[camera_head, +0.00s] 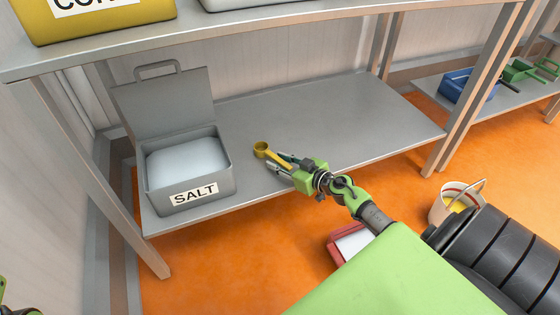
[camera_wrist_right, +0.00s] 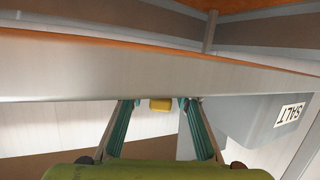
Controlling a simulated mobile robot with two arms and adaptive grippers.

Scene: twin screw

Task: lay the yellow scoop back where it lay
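The yellow scoop (camera_head: 262,149) is over the grey lower shelf (camera_head: 330,110), to the right of the salt box. Its round bowl points left, and its handle runs back between the fingers of my right gripper (camera_head: 272,160). In the right wrist view the yellow handle end (camera_wrist_right: 160,104) shows between the two teal fingertips of my right gripper (camera_wrist_right: 159,105). The fingers stand apart, with a gap on each side of the handle. I cannot tell whether the scoop touches the shelf. My left gripper is not in view; only a green and black bit shows at the lower left corner.
An open grey salt box (camera_head: 190,170) with white salt stands at the shelf's left. The shelf's right half is bare. An upper shelf (camera_head: 250,27) hangs above with a yellow box (camera_head: 95,22). A red bin (camera_head: 340,250) and a white bucket (camera_head: 445,205) stand on the orange floor.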

